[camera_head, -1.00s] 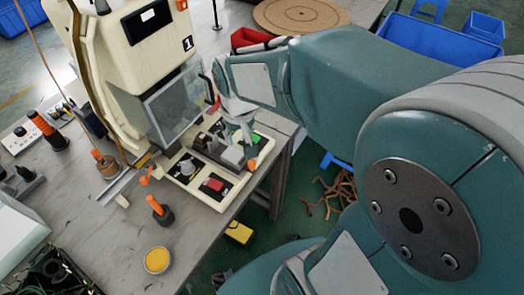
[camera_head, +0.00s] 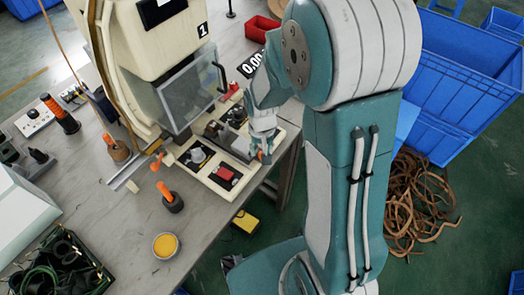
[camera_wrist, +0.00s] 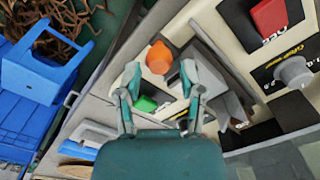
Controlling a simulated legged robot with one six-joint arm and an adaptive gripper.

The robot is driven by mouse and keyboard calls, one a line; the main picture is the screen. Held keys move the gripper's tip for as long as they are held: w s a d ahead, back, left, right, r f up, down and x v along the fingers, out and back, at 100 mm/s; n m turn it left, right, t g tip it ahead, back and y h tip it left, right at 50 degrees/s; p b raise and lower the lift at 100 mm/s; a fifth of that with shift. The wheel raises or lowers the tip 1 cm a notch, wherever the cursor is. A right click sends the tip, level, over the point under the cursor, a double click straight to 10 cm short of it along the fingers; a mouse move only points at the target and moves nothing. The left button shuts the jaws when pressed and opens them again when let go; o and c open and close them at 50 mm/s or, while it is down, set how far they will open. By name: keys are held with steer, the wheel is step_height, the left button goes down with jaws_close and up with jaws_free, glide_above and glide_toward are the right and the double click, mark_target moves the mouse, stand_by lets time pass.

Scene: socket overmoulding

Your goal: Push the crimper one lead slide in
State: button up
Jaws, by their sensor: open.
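Crimper one (camera_head: 130,50) is the cream machine marked "1", with a clear guard (camera_head: 190,88) in front of its work area. Its low front base (camera_head: 238,182) carries a red button (camera_head: 225,172), a grey knob (camera_head: 197,156) and a small slide assembly with grey blocks, seen in the wrist view (camera_wrist: 225,100). An orange knob (camera_wrist: 159,57) is at the near end of the base. My gripper (camera_wrist: 160,78) is open and empty, its fingertips spread just short of the orange knob. A green button (camera_wrist: 146,103) shows between the fingers. In the head view my gripper (camera_head: 264,146) partly hides the slide.
Orange-handled tools (camera_head: 170,197) and a yellow-filled round dish (camera_head: 165,245) stand on the bench. A red bin (camera_head: 262,28) is behind my arm. Blue crates (camera_head: 460,80) and brown cables (camera_head: 420,205) lie to the right.

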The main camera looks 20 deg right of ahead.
mark_target(233, 135)
steer(key=shift+f, duration=0.9)
jaws_close()
steer(key=w+a, duration=0.4)
steer(key=w, duration=0.1)
steer(key=w+a, duration=0.2)
steer(key=w, duration=0.1)
steer(key=shift+w, duration=0.15)
jaws_free()
steer(key=shift+w+a, duration=0.1)
